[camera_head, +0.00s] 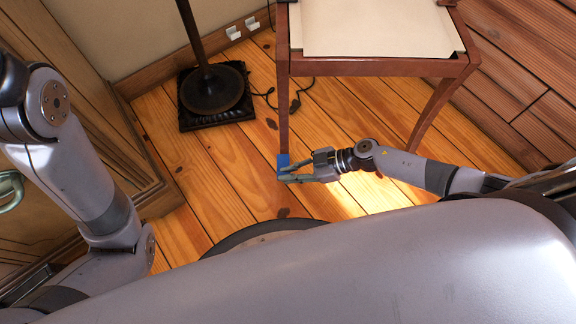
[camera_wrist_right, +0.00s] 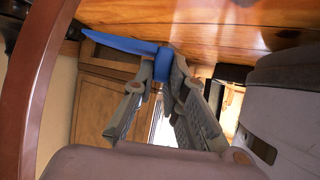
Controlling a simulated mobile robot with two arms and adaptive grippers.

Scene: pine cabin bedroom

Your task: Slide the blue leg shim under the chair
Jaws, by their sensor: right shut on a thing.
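The blue leg shim (camera_head: 283,161) is at the foot of the chair's near left leg (camera_head: 284,115), close to the floor. My right gripper (camera_head: 290,173) is shut on the shim from the right side. In the right wrist view the shim (camera_wrist_right: 125,43) is a thin wedge between my gripper's fingertips (camera_wrist_right: 164,65), with its narrow end pointing left. The chair (camera_head: 370,67) is red-brown wood with a cream seat and stands upright. I cannot tell whether the shim's tip is under the leg. My left arm shows at the left, but its gripper is out of frame.
A dark lamp stand (camera_head: 213,90) on a square black base is behind and left of the chair. A cable (camera_head: 295,100) lies on the floor near the chair leg. A wooden cabinet (camera_head: 70,110) stands at the left. The plank floor (camera_head: 225,175) between is clear.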

